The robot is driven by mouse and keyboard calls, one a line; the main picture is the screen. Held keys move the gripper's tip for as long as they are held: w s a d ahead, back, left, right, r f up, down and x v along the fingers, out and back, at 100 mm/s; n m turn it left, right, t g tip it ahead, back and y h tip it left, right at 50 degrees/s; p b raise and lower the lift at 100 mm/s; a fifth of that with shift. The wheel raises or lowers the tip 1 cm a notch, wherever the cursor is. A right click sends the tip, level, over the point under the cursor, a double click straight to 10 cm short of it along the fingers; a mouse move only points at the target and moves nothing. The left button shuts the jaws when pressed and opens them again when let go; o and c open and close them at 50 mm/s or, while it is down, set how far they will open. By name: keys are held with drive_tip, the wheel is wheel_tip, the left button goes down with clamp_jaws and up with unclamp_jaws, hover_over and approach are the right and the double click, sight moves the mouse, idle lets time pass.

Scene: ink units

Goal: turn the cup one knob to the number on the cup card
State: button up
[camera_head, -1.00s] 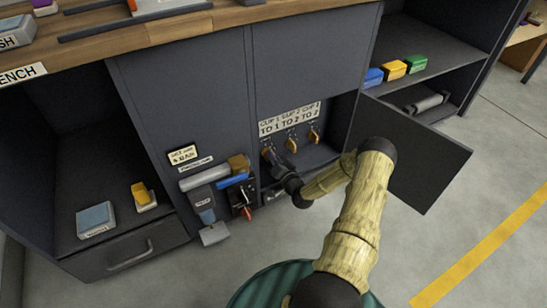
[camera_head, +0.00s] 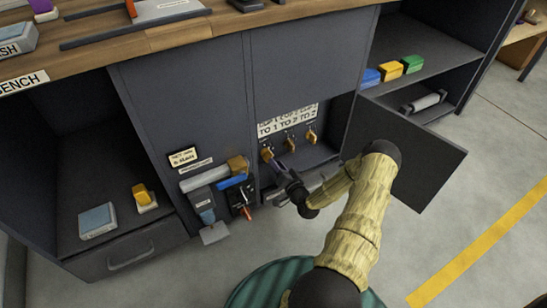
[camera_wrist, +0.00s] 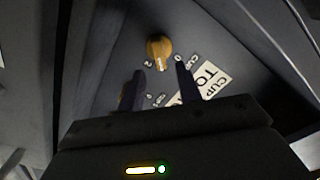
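The cup one knob (camera_head: 267,154) is the leftmost of three orange knobs on the back panel of the open cabinet bay. The cup card (camera_head: 287,121) above them seems to read cup 1 to 1, cup 2 to 2, cup 3 to 2. My gripper (camera_head: 284,171) is just in front of and below the cup one knob. In the wrist view an orange knob (camera_wrist: 159,50) stands beyond the fingers of my gripper (camera_wrist: 160,82), which are apart and empty. Small numbers surround that knob; its setting is too small to tell.
The other two knobs (camera_head: 291,144) (camera_head: 311,135) are close on the right. The cabinet door (camera_head: 415,150) stands open to the right of my arm. A dispenser-like unit (camera_head: 205,205) and a red-handled lever (camera_head: 244,207) are at the left.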

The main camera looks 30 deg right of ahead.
drive_tip(key=s+p, duration=0.4)
drive_tip(key=s, duration=0.9)
drive_tip(key=shift+d, duration=0.25)
drive_tip(key=w+a+r+n+g+p, duration=0.2)
drive_tip(key=r+n+g, duration=0.15)
drive_tip(key=r, duration=0.35)
drive_tip(key=w+a+r+n+g+p, duration=0.2)
drive_tip(key=r+g, duration=0.2)
drive_tip(key=r, duration=0.2)
drive_tip(key=w+a+r+n+g+p, duration=0.2)
drive_tip(key=r+n+g, duration=0.15)
drive_tip(key=r, duration=0.35)
drive_tip(key=s+a+r+g+p, duration=0.2)
drive_tip(key=s+a+r, duration=0.55)
drive_tip(key=r, duration=0.35)
drive_tip(key=s+a+r+g+p, duration=0.25)
drive_tip(key=s+a+r, duration=0.35)
drive_tip(key=s+r, duration=0.35)
wheel_tip(320, 180, up, 38)
drive_tip(key=w+p, duration=0.1)
drive_tip(key=p, duration=3.6)
drive_tip(key=shift+w+d+h, duration=0.15)
drive_tip(key=shift+d+h, duration=0.05)
drive_tip(key=shift+h, duration=0.1)
